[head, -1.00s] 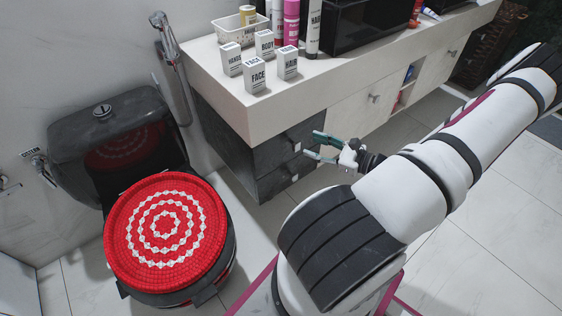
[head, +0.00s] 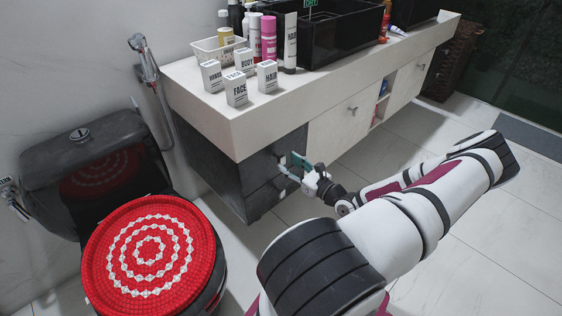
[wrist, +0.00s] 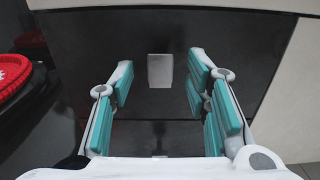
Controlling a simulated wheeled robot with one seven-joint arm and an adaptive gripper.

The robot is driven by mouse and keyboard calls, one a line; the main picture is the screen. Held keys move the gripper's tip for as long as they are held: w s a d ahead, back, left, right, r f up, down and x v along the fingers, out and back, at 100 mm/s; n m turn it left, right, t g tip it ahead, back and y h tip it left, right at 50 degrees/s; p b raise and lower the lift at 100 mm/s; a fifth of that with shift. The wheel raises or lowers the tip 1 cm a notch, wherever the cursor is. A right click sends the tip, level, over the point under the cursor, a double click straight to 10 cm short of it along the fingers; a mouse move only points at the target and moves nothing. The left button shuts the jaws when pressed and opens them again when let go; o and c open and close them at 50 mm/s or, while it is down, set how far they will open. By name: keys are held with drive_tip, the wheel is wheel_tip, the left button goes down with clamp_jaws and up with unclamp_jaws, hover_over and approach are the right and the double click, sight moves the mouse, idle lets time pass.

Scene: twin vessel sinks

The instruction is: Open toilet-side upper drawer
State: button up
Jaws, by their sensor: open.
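The dark upper drawer (head: 258,166) sits under the white counter on the side close to the toilet, and looks shut. Its small pale handle (wrist: 160,70) shows in the wrist view, centred between the fingers and ahead of them. In the head view the handle is hard to make out behind the fingers. My gripper (head: 294,168) is open in front of the drawer. The lower drawer is partly hidden by the gripper.
The toilet with its red and white round lid cover (head: 148,254) stands left of the cabinet. The white counter (head: 245,125) overhangs the drawers and carries boxes, bottles and black basins. A pale cabinet door (head: 340,122) lies to the right. The floor in front is clear.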

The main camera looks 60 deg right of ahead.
sight(283, 159)
drive_tip(key=shift+b+x, duration=0.4)
drive_tip(key=shift+x, duration=1.75)
clamp_jaws()
